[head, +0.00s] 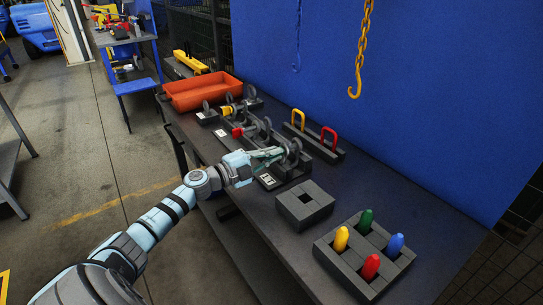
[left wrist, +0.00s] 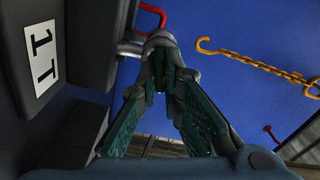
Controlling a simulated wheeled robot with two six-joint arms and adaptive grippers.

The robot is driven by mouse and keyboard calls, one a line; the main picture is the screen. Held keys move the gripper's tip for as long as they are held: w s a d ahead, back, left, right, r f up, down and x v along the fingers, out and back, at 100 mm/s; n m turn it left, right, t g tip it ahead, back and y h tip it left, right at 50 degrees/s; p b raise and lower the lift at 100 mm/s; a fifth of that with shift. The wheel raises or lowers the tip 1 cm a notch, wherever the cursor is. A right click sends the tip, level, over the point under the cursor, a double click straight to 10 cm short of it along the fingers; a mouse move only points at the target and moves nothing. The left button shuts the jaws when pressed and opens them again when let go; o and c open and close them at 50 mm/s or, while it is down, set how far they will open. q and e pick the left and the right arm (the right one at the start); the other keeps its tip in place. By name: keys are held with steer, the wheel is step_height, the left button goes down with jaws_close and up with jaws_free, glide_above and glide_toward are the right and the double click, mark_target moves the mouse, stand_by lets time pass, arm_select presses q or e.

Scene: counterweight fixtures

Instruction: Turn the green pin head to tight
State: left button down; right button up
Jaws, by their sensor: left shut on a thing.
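My left gripper (head: 270,155) reaches the nearest of the fixtures on the dark bench and is shut at its front side. In the left wrist view its teal-padded fingers (left wrist: 160,62) come together at the fixture's grey pin (left wrist: 130,47). The green pin head is at the fingertips, almost wholly hidden by them, so its turn angle cannot be told. The fixture's grey discs (head: 291,151) stand just beyond the fingers. A white label (head: 267,181) lies at the fixture's front, and it also shows in the left wrist view (left wrist: 42,52). My right gripper is not in view.
Fixtures with a red pin head (head: 238,132) and a yellow one (head: 226,111) stand farther back. An orange bin (head: 202,91), a rack with yellow and red handles (head: 314,138), an empty square block (head: 304,204) and a peg block (head: 350,265) are on the bench. A chain hook (head: 355,80) hangs above.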

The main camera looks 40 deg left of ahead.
arm_select(q)
steer(key=m, duration=0.1)
steer(key=m+b, duration=0.1)
steer(key=m, duration=0.3)
steer(key=shift+f+b, duration=0.25)
steer(key=shift+b, duration=0.15)
steer(key=m+b, duration=0.3)
steer(key=m, duration=0.3)
steer(key=shift+f+m, duration=0.1)
steer(key=shift+m, duration=0.3)
steer(key=m+b, duration=0.2)
steer(key=m, duration=0.1)
steer(key=shift+a+m+b, duration=0.1)
steer(key=shift+m+b, duration=0.2)
steer(key=m+b, duration=0.2)
steer(key=m, duration=0.1)
steer(key=shift+m+b, duration=0.7)
steer(key=shift+m, duration=0.8)
steer(key=shift+a, duration=0.1)
